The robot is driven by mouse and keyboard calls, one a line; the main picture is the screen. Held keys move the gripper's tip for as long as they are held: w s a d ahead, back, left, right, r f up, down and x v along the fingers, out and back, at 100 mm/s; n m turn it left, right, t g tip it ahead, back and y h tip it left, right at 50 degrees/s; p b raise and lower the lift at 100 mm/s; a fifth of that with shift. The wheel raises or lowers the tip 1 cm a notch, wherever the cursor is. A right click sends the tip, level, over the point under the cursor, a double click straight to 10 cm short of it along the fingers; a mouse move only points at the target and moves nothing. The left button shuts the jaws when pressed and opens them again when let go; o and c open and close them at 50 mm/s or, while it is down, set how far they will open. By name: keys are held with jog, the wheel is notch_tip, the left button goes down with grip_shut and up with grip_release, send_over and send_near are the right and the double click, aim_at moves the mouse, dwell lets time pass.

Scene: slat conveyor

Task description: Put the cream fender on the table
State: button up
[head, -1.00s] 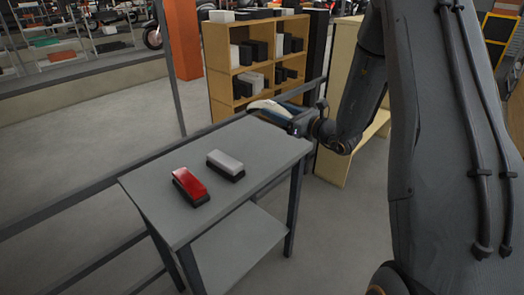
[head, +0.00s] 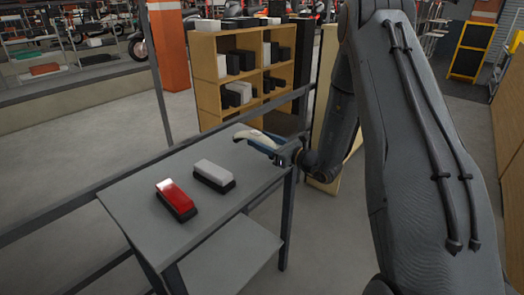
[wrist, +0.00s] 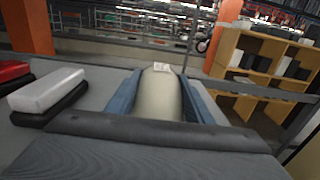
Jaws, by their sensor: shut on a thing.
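The cream fender (head: 256,137) is a curved pale piece at the far right corner of the grey table (head: 130,207). My gripper (head: 272,145) is shut on it. In the wrist view the fender (wrist: 160,96) sits between the two blue fingers of my gripper (wrist: 157,98), with a small pale label on its far end. In the head view the fender overlaps the tabletop; I cannot tell whether it touches it.
A red block on a black base (head: 174,197) and a white block on a black base (head: 214,173) stand on the table. A wooden shelf (head: 205,65) with black and white boxes is behind. A dark rail (head: 85,190) runs along the table's far side. The near tabletop is clear.

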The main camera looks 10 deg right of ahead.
jog(key=shift+f+p, duration=0.35)
jog(key=shift+f, duration=1.7)
jog(key=shift+f, duration=0.1)
jog(key=o, duration=1)
jog(key=shift+f, duration=0.1)
jog(key=shift+c, duration=0.2)
jog(key=o, duration=0.3)
